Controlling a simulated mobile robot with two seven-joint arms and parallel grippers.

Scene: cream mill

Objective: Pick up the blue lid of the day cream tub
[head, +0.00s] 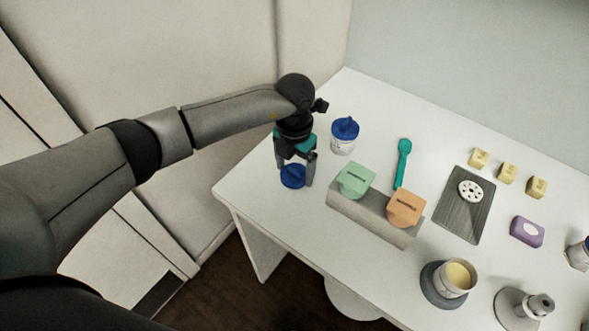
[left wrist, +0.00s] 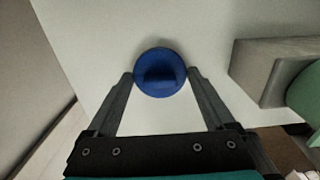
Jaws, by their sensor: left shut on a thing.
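A round blue lid (head: 292,178) with a raised grip is between the fingers of my left gripper (head: 296,174), near the table's left end. In the left wrist view the lid (left wrist: 160,88) shows from above, with a fingertip of the left gripper (left wrist: 161,76) against each side. The gripper is shut on it. I cannot tell whether the lid touches the table. A white tub (head: 342,145) with a blue top stands just right of the gripper; its label is too small to read. My right gripper is not in view.
A grey block (head: 372,221) with a green piece (head: 355,180) and an orange piece (head: 404,207) stands to the right. Behind it lies a teal spatula (head: 402,163). A dark board (head: 465,222), yellow blocks and a cup (head: 455,279) are farther right. The table's left corner is clear.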

